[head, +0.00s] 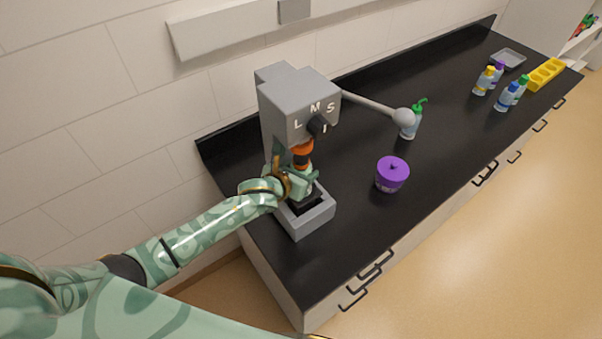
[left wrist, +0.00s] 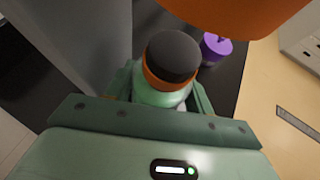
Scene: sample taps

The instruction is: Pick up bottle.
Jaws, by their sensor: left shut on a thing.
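The bottle (left wrist: 171,58) has a black cap, an orange band below it and a pale green body in the left wrist view. My left gripper (left wrist: 160,98) is shut on its body, with one green finger on each side. In the head view my left gripper (head: 302,183) is beneath the orange spout (head: 303,147) of a grey tap machine (head: 288,103), above its tray. There the gripper and machine hide most of the bottle. My right gripper is not in view.
A lever with a grey ball (head: 403,117) reaches right from the machine, before a green-topped bottle (head: 417,121). Several bottles (head: 507,97), a yellow rack (head: 545,73) and a grey tray (head: 509,58) stand farther right.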

